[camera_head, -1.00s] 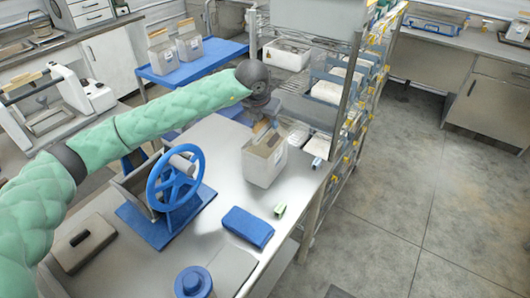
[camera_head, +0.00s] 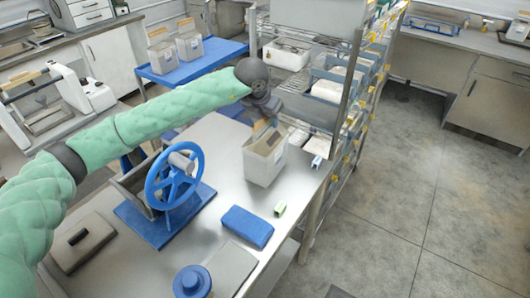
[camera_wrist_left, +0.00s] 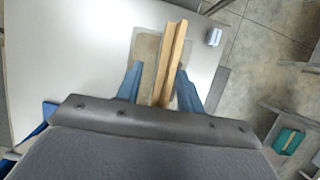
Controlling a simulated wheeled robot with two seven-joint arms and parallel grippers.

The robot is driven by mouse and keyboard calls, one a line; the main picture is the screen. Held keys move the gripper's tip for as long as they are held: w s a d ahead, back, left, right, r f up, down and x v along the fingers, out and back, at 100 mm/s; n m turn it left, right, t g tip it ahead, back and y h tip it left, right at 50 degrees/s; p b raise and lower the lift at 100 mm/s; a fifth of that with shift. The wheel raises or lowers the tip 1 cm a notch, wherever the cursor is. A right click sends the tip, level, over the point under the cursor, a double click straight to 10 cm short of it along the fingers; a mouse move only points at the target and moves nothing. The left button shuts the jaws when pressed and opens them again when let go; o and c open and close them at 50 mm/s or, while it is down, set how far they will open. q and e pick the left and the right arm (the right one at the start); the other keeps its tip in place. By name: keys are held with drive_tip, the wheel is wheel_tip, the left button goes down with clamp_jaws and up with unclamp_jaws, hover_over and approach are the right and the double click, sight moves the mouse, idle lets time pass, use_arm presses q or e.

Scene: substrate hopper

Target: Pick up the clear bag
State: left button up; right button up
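The clear bag (camera_head: 262,166) stands upright on the metal table, a pale translucent bag with a wooden strip (camera_head: 262,137) along its top. Two other bags of the same kind (camera_head: 161,58) (camera_head: 190,46) stand on a blue cart. My left gripper (camera_head: 263,121) is just above the table bag's top. In the left wrist view its two blue fingers (camera_wrist_left: 159,72) are apart, one on each side of the wooden strip (camera_wrist_left: 172,62). A gap shows at the left finger; contact at the right finger is unclear. The bag's body (camera_wrist_left: 146,60) is partly hidden by the strip. My right gripper is out of view.
A blue handwheel device (camera_head: 172,180) stands left of the bag. A blue block (camera_head: 247,226), a small green-and-white item (camera_head: 280,209) and a blue round container (camera_head: 192,282) sit nearer. A wire shelf (camera_head: 348,100) stands behind right. Floor at right is clear.

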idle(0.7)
use_arm(q)
clamp_jaws()
